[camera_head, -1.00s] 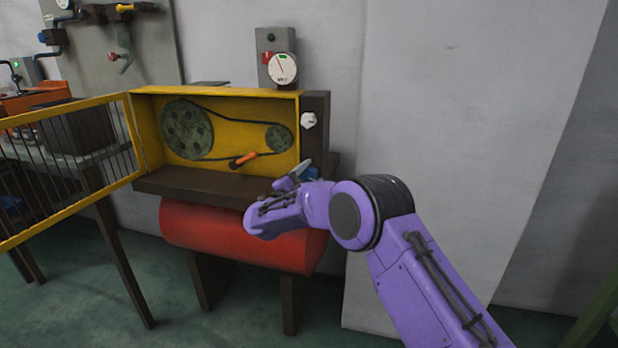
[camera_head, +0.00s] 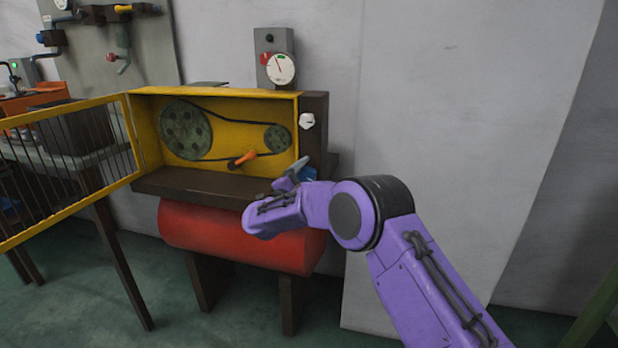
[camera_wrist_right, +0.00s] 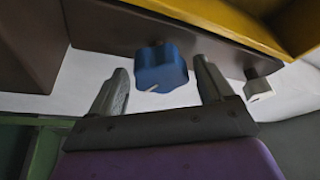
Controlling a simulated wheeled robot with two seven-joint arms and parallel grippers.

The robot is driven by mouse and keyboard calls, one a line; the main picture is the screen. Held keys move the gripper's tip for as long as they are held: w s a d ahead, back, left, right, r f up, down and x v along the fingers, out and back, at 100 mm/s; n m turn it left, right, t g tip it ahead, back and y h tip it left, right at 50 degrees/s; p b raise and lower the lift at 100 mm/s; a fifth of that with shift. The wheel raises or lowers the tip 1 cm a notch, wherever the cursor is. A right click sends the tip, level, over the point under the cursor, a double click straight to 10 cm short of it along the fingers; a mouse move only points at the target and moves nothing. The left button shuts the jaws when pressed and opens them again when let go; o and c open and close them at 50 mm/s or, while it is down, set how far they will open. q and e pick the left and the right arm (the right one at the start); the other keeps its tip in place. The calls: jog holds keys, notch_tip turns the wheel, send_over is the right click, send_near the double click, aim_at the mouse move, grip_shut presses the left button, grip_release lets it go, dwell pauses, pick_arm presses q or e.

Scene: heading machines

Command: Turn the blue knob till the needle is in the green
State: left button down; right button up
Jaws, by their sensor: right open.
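The blue knob (camera_wrist_right: 160,68) sits on the dark side panel of the machine. In the right wrist view it lies between the two open fingers of my right gripper (camera_wrist_right: 160,92), with a gap on each side. In the head view the knob (camera_head: 309,174) is partly hidden behind my purple right gripper (camera_head: 296,170). The round white gauge (camera_head: 281,69) stands above the machine on a grey box. Its dark needle points up and slightly left; the coloured zones are too small to make out. My left gripper is in neither view.
A white knob (camera_head: 307,121) sits above the blue one on the same panel. The yellow housing (camera_head: 228,110) holds pulleys, a belt and an orange handle (camera_head: 243,160). Its barred yellow door (camera_head: 131,140) stands open to the left. A red cylinder (camera_head: 200,228) hangs below.

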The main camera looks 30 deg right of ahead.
jog(key=v, duration=1)
jog(key=shift+a, duration=0.2)
jog(key=shift+s+f, duration=0.1)
jog(key=shift+f, duration=0.05)
